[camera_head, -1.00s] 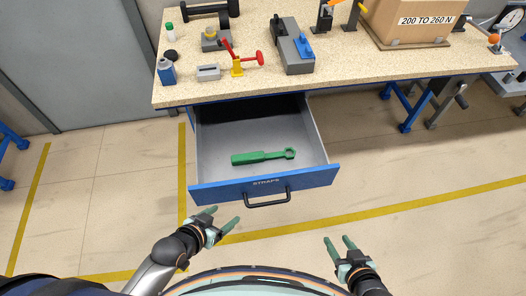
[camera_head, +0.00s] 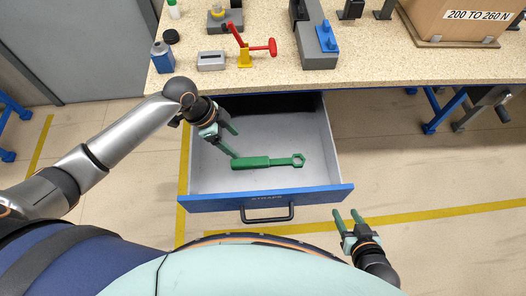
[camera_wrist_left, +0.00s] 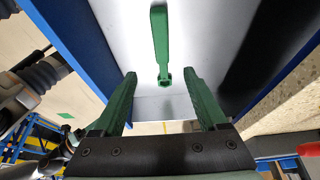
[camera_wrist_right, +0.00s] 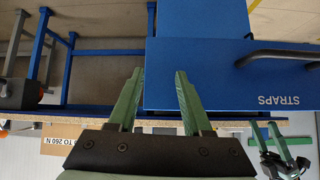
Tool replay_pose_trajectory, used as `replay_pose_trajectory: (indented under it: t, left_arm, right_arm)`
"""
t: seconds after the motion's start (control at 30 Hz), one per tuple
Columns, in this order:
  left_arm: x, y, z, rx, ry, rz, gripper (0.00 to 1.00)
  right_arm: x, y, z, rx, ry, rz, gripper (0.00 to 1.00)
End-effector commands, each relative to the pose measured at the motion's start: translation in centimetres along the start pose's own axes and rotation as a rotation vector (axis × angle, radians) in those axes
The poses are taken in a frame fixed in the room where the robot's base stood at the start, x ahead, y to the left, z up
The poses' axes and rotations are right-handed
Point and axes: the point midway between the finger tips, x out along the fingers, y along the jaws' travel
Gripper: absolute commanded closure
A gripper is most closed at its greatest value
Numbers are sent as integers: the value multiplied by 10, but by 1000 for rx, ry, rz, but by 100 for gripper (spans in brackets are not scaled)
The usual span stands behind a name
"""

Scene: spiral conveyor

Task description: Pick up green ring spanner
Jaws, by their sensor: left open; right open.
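The green ring spanner (camera_head: 268,162) lies flat in the open drawer, its handle to the left and its ring end to the right in the head view. My left gripper (camera_head: 236,145) is open and empty over the left part of the drawer, its fingertips close to the handle end. In the left wrist view the spanner (camera_wrist_left: 160,40) lies ahead, roughly centred between the open fingers, with one end near the fingertip line. My right gripper (camera_head: 346,213) is open and empty, outside the drawer beyond its front right corner.
The blue drawer front (camera_head: 330,195), marked STRAPS, has a black handle (camera_head: 267,214). The drawer hangs under a speckled workbench (camera_head: 385,72). The drawer holds nothing else visible.

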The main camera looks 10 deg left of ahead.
Motion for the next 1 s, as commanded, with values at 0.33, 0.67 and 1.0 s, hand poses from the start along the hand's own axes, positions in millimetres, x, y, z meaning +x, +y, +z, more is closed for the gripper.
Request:
replay_pose_trajectory:
  t: [0.33, 0.67, 1.0]
  left_arm:
    - [41, 0, 7, -2, 2, 1, 25]
    - [88, 0, 6, -2, 3, -3, 25]
    - [130, 3, 8, -2, 3, -2, 25]
  right_arm:
    - [10, -2, 33, 5, -32, -4, 50]
    - [15, -6, 34, 4, -36, -13, 50]
    - [20, -9, 29, 3, -18, -21, 50]
